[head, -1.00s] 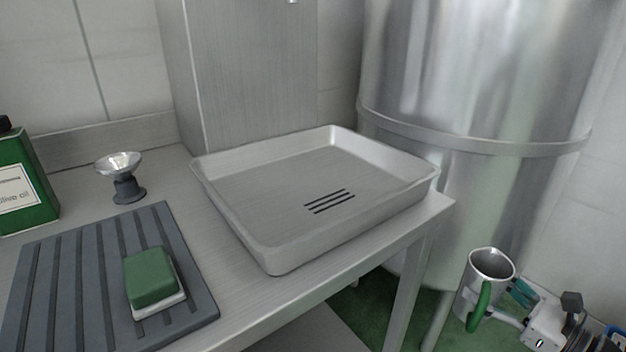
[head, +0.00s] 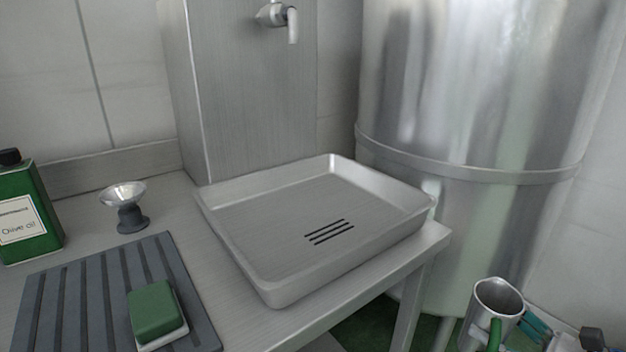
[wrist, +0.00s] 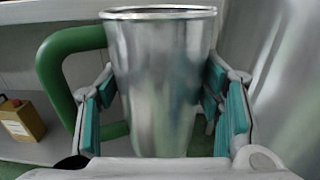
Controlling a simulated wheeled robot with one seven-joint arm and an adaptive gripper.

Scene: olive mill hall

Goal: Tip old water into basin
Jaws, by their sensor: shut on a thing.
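The basin (head: 371,244) is a shallow grey metal tray with dark drain slots in its floor, on the bench top; it looks empty. A metal mug (head: 499,301) with a green handle is at the lower right of the head view, off the bench and right of the basin. In the wrist view the mug (wrist: 158,85) stands upright between the teal pads of my gripper (wrist: 165,105), which is shut on its body. The handle points left there. Water inside the mug cannot be seen.
A tap (head: 278,15) sticks out of a metal column behind the basin. A large steel tank (head: 465,90) stands behind the mug. A ribbed mat (head: 65,300) with a green sponge (head: 154,311), a small metal cup (head: 123,195) and an olive oil can (head: 27,215) are at left.

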